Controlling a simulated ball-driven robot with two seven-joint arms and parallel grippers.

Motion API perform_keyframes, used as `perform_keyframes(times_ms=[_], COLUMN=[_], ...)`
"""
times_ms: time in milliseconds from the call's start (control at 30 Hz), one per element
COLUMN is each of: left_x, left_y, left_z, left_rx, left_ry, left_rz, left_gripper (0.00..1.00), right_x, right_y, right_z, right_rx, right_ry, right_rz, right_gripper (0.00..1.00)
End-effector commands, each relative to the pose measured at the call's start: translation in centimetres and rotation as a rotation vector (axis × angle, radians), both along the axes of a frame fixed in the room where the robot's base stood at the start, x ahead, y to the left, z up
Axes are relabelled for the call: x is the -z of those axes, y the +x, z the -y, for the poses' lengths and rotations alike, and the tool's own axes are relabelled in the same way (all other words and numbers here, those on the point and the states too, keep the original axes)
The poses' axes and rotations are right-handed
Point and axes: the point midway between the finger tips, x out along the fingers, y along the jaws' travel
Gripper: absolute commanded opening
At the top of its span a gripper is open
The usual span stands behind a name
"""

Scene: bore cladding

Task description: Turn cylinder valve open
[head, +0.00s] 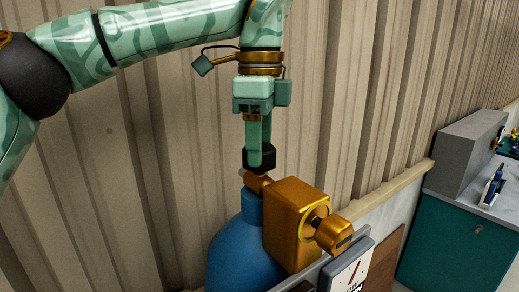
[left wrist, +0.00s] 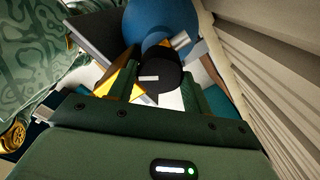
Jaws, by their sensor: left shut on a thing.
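The blue gas cylinder (head: 243,258) stands upright against the corrugated wall, and its top also shows in the left wrist view (left wrist: 160,18). Its black valve knob (head: 266,158) sits above a brass valve stem (head: 257,181). The knob, with a white mark on top, shows between the fingers in the left wrist view (left wrist: 155,80). My left gripper (head: 261,155) points down from above and is shut on the knob, one finger on either side. My right gripper is in neither view.
A gauge panel with a white dial (head: 350,272) is in front of the regulator, at the lower right. A teal cabinet (head: 455,230) with a grey box (head: 468,150) and small tools (head: 493,188) stands at the right. The corrugated wall (head: 150,170) is close behind the cylinder.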

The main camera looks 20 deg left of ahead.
Motion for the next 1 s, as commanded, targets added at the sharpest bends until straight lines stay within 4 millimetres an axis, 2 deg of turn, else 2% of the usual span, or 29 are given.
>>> perform_keyframes(times_ms=[500, 700, 1000], left_x=[-0.2, -0.3, -0.4], left_y=[0.2, 0.2, 0.2], left_z=[0.0, -0.1, -0.1], left_rx=[-0.445, -0.553, -0.626], left_ry=[-0.006, -0.006, -0.007], left_rz=[0.009, 0.009, 0.01], left_gripper=[0.26, 0.26, 0.26], right_x=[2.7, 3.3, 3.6], right_y=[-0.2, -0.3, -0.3], right_z=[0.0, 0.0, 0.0], right_rx=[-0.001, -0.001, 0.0], right_ry=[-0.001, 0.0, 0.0], right_rz=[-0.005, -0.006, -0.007], right_gripper=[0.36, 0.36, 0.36])
